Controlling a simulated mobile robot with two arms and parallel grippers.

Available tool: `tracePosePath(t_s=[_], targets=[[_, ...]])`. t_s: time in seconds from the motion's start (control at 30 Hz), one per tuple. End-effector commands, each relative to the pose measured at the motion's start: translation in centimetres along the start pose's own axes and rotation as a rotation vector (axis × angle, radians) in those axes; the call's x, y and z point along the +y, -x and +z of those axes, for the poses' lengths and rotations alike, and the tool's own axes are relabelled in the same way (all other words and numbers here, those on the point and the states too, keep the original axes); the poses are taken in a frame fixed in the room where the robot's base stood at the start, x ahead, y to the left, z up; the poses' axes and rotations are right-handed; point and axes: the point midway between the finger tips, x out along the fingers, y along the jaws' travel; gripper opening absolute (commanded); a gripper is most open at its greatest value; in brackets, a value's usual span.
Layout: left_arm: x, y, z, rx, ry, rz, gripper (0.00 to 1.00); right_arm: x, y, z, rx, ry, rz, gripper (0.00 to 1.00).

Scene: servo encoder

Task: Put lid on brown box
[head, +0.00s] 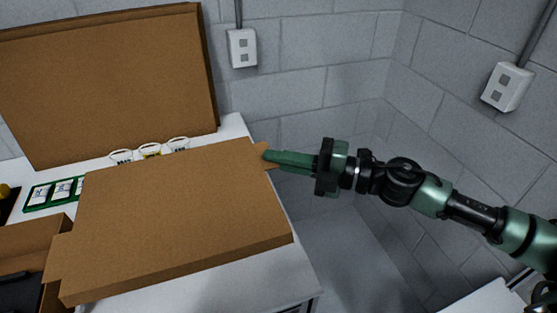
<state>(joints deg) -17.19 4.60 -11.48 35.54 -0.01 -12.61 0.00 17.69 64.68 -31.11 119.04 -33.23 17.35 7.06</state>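A wide brown cardboard piece (180,205), flat on top with a shallow front side, lies tilted in the picture over the white table. I cannot tell whether it is the lid or a closed box. My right gripper (268,157) reaches in from the right, its green fingers at a small cardboard tab on this piece's far right corner. The fingers overlap each other in this view, so their gap is hidden. A larger brown panel (110,80) stands upright against the back wall. Part of an open brown box (28,240) shows at lower left. My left gripper is not in view.
Several white cups (150,150) stand behind the cardboard piece. A green tray (50,194) with white packs is at left. The white table (240,285) has a bare strip at front right. Grey block walls close the back and right; floor lies right of the table.

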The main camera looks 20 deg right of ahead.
Motion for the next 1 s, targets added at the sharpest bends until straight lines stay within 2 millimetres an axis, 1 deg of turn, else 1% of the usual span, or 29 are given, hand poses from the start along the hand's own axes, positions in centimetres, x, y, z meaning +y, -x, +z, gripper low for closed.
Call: tracePosePath(t_s=[0.17,0.9,1.0], targets=[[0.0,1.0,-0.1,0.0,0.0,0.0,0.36,1.1,0.0,0.0,0.0,0.0,0.001,0.0],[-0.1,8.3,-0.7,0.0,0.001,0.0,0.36,8.6,0.0,0.0,0.001,0.0,0.001,0.0],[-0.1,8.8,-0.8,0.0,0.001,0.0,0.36,9.2,0.0,0.0,0.001,0.0,0.001,0.0]])
